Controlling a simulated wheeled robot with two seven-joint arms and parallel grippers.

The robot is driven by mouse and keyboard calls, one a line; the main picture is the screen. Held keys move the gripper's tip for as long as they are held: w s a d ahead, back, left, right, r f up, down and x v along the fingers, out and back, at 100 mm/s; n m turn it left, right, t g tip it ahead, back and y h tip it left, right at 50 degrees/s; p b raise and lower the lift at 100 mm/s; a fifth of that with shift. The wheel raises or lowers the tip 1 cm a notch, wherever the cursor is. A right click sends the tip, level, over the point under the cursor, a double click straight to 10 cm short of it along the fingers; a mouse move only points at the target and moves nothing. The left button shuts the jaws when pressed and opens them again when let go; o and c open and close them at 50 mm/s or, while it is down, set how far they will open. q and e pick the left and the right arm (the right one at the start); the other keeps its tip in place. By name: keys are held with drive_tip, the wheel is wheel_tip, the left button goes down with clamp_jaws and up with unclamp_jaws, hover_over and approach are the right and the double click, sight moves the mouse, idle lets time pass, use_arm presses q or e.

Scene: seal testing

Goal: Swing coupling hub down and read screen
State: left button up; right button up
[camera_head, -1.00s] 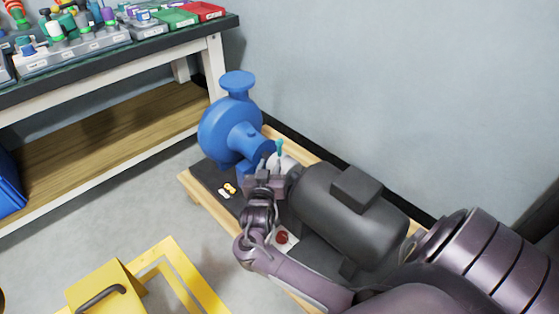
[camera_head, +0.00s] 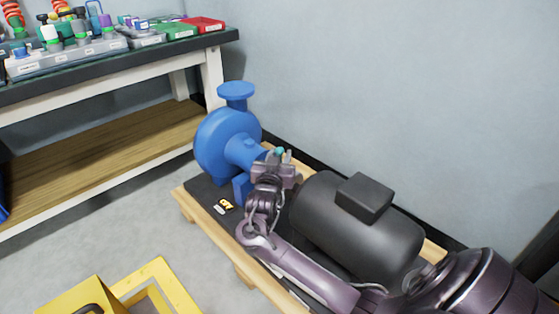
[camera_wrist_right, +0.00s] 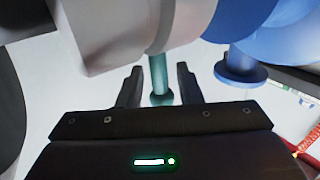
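My right gripper (camera_head: 276,163) is at the gap between the blue pump (camera_head: 228,140) and the dark motor (camera_head: 355,215). In the right wrist view its two fingers (camera_wrist_right: 160,88) stand apart on either side of a teal handle (camera_wrist_right: 159,75), with a gap visible on both sides. The teal handle's tip (camera_head: 279,151) shows above the gripper in the head view. The light grey coupling hub (camera_wrist_right: 110,35) fills the top of the wrist view; in the head view the gripper mostly hides it. I cannot make out a screen. My left gripper is not in view.
Pump and motor sit on a wooden-edged pallet (camera_head: 195,212) near the wall. A label (camera_head: 226,204) lies on its dark top. A workbench (camera_head: 120,52) with bins and parts stands at the left. A yellow frame (camera_head: 160,275) is on the floor in front.

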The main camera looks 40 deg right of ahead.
drive_tip(key=shift+c, duration=0.4)
clamp_jaws()
drive_tip(key=shift+r, duration=0.1)
drive_tip(key=shift+a+n+t+h, duration=0.4)
drive_tip(key=shift+a+h, duration=0.1)
drive_tip(key=shift+a+f+n+t+h, duration=0.3)
drive_tip(key=shift+a+n+t+h, duration=0.3)
drive_tip(key=shift+a+n+t, duration=0.15)
drive_tip(key=shift+s+a+f+n+t+h+b, duration=0.1)
drive_tip(key=shift+a+f+n+t+h+b, duration=0.15)
drive_tip(key=shift+a+n+t+b, duration=0.3)
drive_tip(key=shift+s+a+f+n+t+h+b, duration=0.1)
drive_tip(key=shift+a+f+n+t+h+b, duration=0.15)
drive_tip(key=shift+n+t, duration=0.4)
drive_tip(key=shift+a+r+n+t, duration=0.1)
drive_tip(key=shift+a+n+t, duration=0.1)
drive_tip(key=shift+n+t, duration=0.05)
drive_tip(key=shift+w, duration=0.1)
